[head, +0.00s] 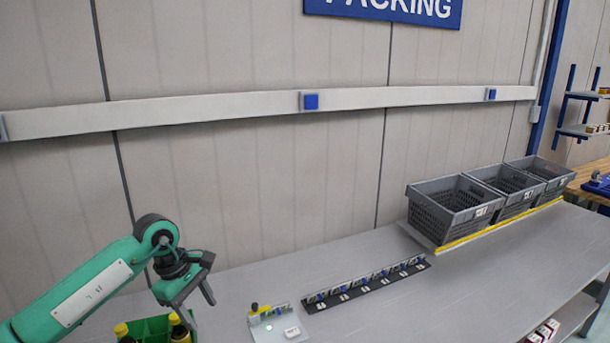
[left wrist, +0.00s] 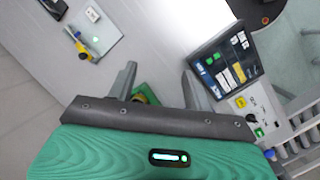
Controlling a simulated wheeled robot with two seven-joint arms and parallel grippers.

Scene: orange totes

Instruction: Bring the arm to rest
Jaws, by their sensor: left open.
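My left arm (head: 85,290) is green and comes in from the left in the head view. Its left gripper (head: 196,306) points down over the left part of the grey table, above and beside a green box (head: 150,326) with yellow-capped dark bottles. In the left wrist view the two fingers of the left gripper (left wrist: 158,86) stand apart with nothing held between them. Part of the green box (left wrist: 152,93) shows beyond the fingers. My right gripper is in neither view.
Three grey crates (head: 448,207) stand at the table's right rear. A dark strip with small items (head: 365,284) and a pale plate with a yellow-topped item (head: 277,326) lie mid-table. A screen panel (left wrist: 225,62) shows in the wrist view. The table (head: 480,275) is clear at right front.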

